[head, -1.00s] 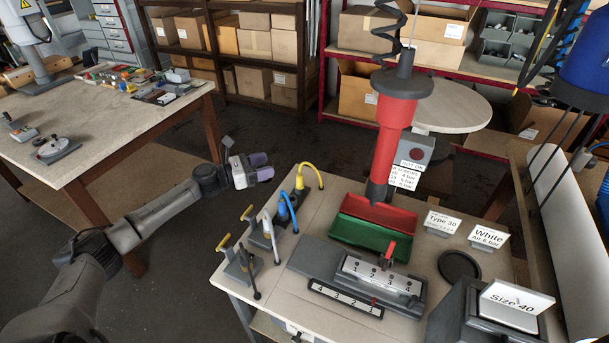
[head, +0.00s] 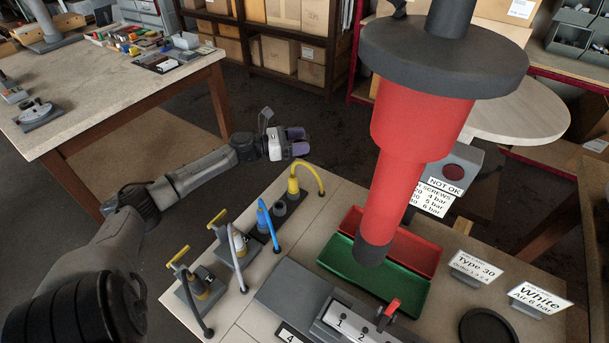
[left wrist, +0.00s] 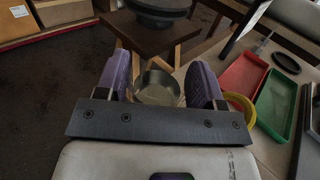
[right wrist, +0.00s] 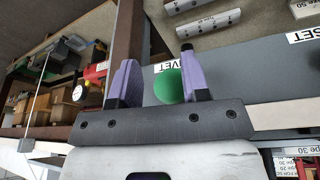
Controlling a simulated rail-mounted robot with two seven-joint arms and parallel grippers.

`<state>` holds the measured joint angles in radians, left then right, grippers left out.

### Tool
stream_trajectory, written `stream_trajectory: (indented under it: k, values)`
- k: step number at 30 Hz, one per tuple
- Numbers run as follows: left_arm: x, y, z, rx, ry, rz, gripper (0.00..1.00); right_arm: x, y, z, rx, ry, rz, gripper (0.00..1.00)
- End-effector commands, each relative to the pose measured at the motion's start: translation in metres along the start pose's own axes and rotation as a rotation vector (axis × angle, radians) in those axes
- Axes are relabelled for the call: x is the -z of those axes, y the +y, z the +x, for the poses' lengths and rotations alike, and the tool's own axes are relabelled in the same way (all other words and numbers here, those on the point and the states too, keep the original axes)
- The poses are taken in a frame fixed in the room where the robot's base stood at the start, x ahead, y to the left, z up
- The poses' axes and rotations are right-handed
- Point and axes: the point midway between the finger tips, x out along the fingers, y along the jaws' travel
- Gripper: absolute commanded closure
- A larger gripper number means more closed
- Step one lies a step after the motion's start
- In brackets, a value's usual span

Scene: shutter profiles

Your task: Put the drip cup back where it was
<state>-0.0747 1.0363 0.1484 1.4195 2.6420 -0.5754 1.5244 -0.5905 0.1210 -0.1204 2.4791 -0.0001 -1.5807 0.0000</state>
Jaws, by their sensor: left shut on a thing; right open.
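The drip cup (left wrist: 157,90) is a round metal cup, seen from above between the purple fingers in the left wrist view. My left gripper (left wrist: 160,88) is shut on it. In the head view my left gripper (head: 299,142) is beyond the bench's far left corner, just past the yellow-hosed fitting (head: 293,184). I cannot make out the cup there. My right gripper (right wrist: 157,85) is open in the right wrist view, with a green round part (right wrist: 168,86) showing between or behind its fingers. It is outside the head view.
Fittings with blue (head: 265,222), white (head: 237,245) and yellow hoses line the bench's left side. Floor lies open between this bench and the left table (head: 120,90).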

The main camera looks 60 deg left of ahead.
Motion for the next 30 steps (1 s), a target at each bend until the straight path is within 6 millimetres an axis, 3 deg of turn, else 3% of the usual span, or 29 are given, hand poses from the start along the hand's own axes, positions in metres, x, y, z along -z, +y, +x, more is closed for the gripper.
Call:
stream_trajectory:
  k: [3,13,21,30]
  values:
    - [0.025,0.000,0.000,-0.001,-0.001,-0.004,0.65,-0.003,0.002,0.012,-0.005,0.002,-0.006,0.57]
    - [0.053,0.000,0.000,-0.001,0.000,-0.002,0.65,-0.003,0.002,0.021,-0.006,0.010,-0.005,0.57]
    - [0.090,0.000,0.000,0.000,-0.001,-0.003,0.65,-0.006,-0.001,0.036,0.000,0.013,0.003,0.57]
    - [0.097,0.000,0.000,0.000,-0.001,0.000,0.65,-0.007,-0.002,0.037,0.002,0.013,0.005,0.57]
